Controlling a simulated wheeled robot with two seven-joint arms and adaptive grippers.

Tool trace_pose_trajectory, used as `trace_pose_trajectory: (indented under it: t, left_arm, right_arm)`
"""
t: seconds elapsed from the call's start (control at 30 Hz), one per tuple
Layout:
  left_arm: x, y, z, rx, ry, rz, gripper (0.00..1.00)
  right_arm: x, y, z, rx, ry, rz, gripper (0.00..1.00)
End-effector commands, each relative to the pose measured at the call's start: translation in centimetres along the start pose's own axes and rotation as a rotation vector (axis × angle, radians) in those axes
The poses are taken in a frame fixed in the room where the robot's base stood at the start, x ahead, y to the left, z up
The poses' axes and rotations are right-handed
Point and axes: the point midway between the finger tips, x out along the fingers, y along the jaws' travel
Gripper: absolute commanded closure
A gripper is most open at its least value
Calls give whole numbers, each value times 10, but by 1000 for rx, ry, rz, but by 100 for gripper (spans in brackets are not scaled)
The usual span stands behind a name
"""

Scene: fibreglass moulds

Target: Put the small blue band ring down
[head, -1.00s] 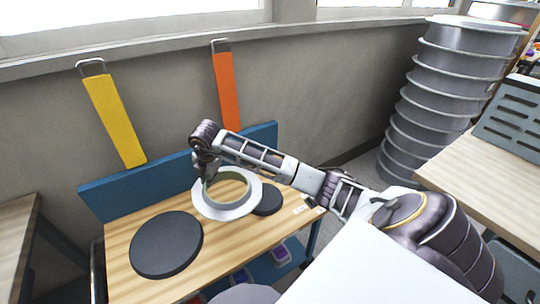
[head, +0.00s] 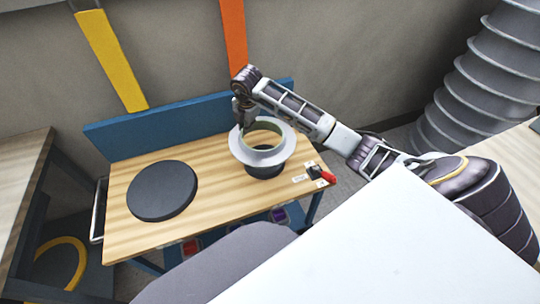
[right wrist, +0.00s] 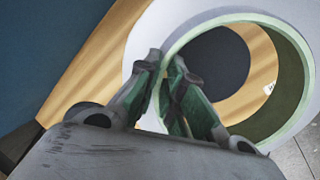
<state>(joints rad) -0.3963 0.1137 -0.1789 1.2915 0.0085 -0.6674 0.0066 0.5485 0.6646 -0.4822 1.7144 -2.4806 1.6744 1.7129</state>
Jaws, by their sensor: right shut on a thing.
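The ring (head: 262,158) has a wide pale grey flange and a green-tinted inner wall. I cannot make out a blue band on it. My right gripper (head: 245,126) is shut on the ring's wall at its far left side. In the right wrist view the fingers (right wrist: 168,65) pinch the green rim of the ring (right wrist: 305,62). The ring looks roughly level over a small dark round pad (head: 264,173) on the wooden bench. Part of the pad shows through the opening (right wrist: 212,65). The exact gap between ring and pad is unclear. My left gripper is out of view.
A larger dark round pad (head: 162,190) lies empty on the bench (head: 125,238). A blue back panel (head: 175,125) borders the far side. A red-handled item (head: 326,175) lies at the right corner. A ribbed grey stack (head: 480,85) stands on the right.

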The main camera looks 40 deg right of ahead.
Motion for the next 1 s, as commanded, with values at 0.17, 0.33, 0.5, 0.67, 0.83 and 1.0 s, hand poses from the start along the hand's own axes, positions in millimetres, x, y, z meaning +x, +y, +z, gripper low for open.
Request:
trace_pose_trajectory:
  t: [0.17, 0.33, 0.5, 0.67, 0.83, 1.0]
  left_arm:
    - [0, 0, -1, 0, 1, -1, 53]
    - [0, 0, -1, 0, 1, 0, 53]
    - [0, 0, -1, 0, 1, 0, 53]
    - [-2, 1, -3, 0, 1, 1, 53]
    - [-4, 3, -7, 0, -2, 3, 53]
    - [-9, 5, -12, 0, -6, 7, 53]
  right_arm:
    - [0, 0, 1, 2, -1, 1, 100]
    - [0, 0, 1, 2, -1, 0, 100]
    - [1, -1, 1, 2, -1, 0, 100]
    - [10, -3, 0, 2, 0, -1, 100]
    - [30, -8, -4, 2, 1, -2, 100]
    - [52, -14, -7, 2, 1, -1, 100]
